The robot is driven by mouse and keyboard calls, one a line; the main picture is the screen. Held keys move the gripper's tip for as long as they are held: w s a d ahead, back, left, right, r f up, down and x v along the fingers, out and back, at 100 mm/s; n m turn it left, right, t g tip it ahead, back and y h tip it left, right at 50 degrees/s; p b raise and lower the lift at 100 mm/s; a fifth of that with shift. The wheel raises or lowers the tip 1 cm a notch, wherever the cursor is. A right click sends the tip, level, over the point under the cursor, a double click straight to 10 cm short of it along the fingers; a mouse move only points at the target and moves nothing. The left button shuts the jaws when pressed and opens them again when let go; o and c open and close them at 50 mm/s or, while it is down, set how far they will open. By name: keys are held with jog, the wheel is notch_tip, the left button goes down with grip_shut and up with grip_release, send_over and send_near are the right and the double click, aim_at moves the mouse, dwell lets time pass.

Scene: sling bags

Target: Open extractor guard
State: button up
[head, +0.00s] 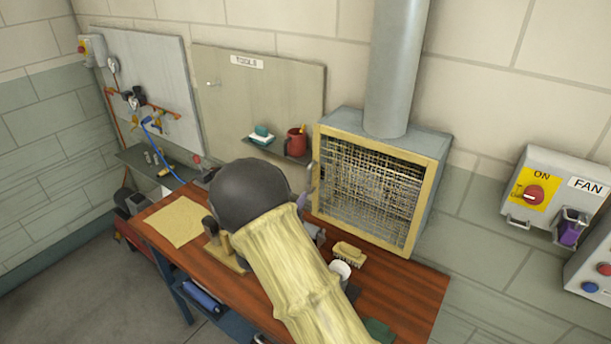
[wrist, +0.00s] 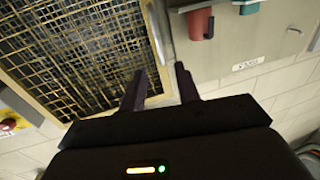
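The extractor guard is a wire mesh in a yellow frame (head: 372,188) on the front of a grey extractor hood (head: 430,165); it looks shut. A curved metal handle (head: 310,176) shows at the frame's left edge. In the wrist view, the mesh guard (wrist: 70,50) fills the left side and the handle (wrist: 158,35) stands just beyond my fingertips. My gripper (wrist: 159,78) is open, its two dark fingers apart with nothing seen between them. The handle looks roughly in line with the gap; contact is not seen. In the head view, my arm and wrist hide most of the gripper.
A wooden workbench (head: 405,285) lies below, with a brush (head: 348,252), a white cup (head: 341,268) and a tan sheet (head: 175,222). A small shelf with a red mug (head: 297,142) is left of the hood. A fan switch box (head: 560,190) is on the right wall.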

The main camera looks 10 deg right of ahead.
aim_at(308, 177)
jog(key=p+x, duration=0.3)
jog(key=x, duration=0.5)
jog(key=shift+w+d, duration=0.15)
jog(key=shift+w, duration=0.05)
grip_shut()
